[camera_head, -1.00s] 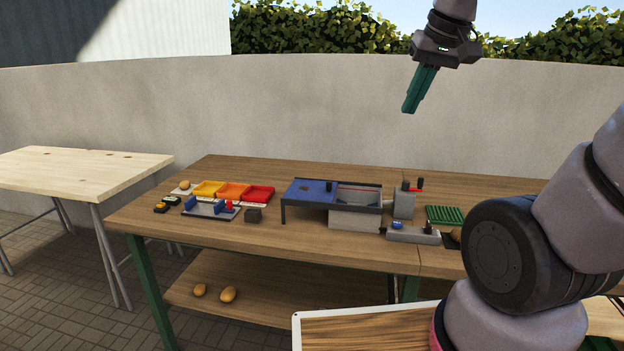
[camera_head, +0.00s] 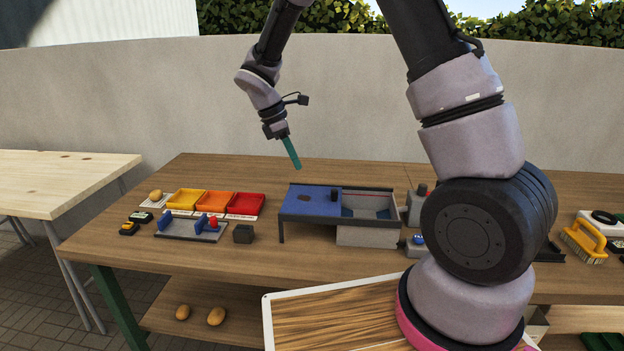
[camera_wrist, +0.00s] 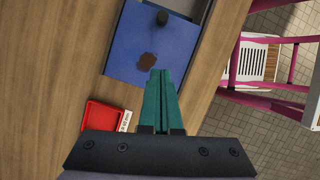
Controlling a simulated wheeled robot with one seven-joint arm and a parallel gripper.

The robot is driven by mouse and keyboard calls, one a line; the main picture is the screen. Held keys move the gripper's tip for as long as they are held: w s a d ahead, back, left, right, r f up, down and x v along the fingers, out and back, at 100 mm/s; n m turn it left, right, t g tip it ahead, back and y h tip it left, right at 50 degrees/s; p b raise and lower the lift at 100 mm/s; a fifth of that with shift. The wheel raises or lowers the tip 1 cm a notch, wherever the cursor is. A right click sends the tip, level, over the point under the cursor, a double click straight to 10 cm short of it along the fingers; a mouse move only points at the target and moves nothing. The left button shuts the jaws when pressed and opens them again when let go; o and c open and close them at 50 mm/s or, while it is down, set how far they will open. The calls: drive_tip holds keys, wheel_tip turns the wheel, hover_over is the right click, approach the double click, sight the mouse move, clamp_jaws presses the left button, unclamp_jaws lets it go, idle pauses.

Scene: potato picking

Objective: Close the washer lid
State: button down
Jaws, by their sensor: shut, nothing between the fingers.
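The washer (camera_head: 366,236) stands on the wooden table as a grey box in a dark frame. Its blue lid (camera_head: 309,203) lies to the left, with a black knob (camera_head: 336,194) near its right edge. The right part of the washer's top is open and its inside shows. In the wrist view the blue lid (camera_wrist: 140,35) shows a brown patch and the black knob (camera_wrist: 162,18). My gripper (camera_head: 297,166) has green fingers, shut and empty, pointing down in the air above the lid's left part. In the wrist view its fingertips (camera_wrist: 161,72) overlap the lid's near edge.
Yellow, orange and red trays (camera_head: 244,205) lie left of the washer. A blue-and-grey fixture (camera_head: 193,227) and a dark block (camera_head: 243,233) sit in front of them. A yellow brush (camera_head: 586,242) lies far right.

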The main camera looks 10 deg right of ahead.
approach(329, 201)
drive_tip(key=f, duration=0.1)
drive_tip(key=a+f, duration=0.1)
drive_tip(key=f, duration=0.3)
drive_tip(key=shift+w+a, duration=0.1)
drive_tip(key=shift+a, duration=0.3)
drive_tip(key=d, duration=0.2)
drive_tip(key=shift+d+r, duration=0.2)
drive_tip(key=shift+d, duration=0.6)
drive_tip(key=shift+d, duration=0.1)
drive_tip(key=s+d, duration=0.2)
drive_tip(key=d, duration=0.6)
drive_tip(key=s+d, duration=0.3)
drive_tip(key=d, duration=0.5)
drive_tip(key=shift+s, duration=0.2)
